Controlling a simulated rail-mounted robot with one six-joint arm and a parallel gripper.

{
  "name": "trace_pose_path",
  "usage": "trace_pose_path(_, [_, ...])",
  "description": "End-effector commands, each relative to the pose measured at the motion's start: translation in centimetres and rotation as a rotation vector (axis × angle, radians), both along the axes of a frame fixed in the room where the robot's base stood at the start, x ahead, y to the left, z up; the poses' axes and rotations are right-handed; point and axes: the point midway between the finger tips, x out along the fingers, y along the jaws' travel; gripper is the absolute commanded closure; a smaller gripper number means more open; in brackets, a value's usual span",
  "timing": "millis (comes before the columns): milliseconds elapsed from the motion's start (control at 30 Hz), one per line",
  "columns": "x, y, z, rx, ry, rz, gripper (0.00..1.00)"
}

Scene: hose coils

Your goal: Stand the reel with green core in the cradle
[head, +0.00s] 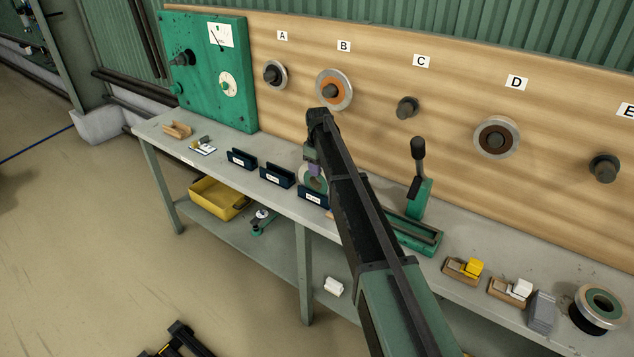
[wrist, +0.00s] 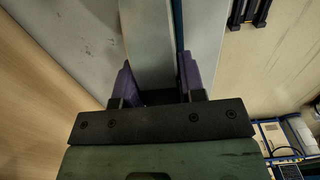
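A reel with a green core (head: 320,184) stands upright at the third dark blue cradle (head: 313,197), partly hidden behind my arm. Whether it rests on the cradle floor I cannot tell. My gripper (head: 313,168) is above it, pointing down. In the wrist view the purple fingers of my gripper (wrist: 157,80) lie close on both sides of a grey edge-on shape, which appears to be the reel (wrist: 148,40). A dark blue strip, likely a cradle wall, runs along its right side. Two more dark blue cradles (head: 242,158) (head: 277,176) stand empty to the left.
Another reel with a green ring (head: 583,301) lies flat at the bench's right end. Reels hang on pegs A (head: 283,74), B (head: 346,97) and D (head: 514,126); pegs C and E are bare. A green lever device (head: 418,195) stands right of my arm.

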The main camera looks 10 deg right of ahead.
Motion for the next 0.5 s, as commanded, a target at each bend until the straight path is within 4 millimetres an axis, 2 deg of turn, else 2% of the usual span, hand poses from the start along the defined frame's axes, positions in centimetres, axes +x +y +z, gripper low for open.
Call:
trace_pose_path(33, [0.0, 0.0, 0.0, 0.0, 0.0, 0.0, 0.71])
trace_pose_path(233, [0.01, -0.01, 0.0, 0.0, 0.0, 0.0, 1.0])
trace_pose_path(500, [0.01, -0.01, 0.14, 0.0, 0.0, 0.0, 1.0])
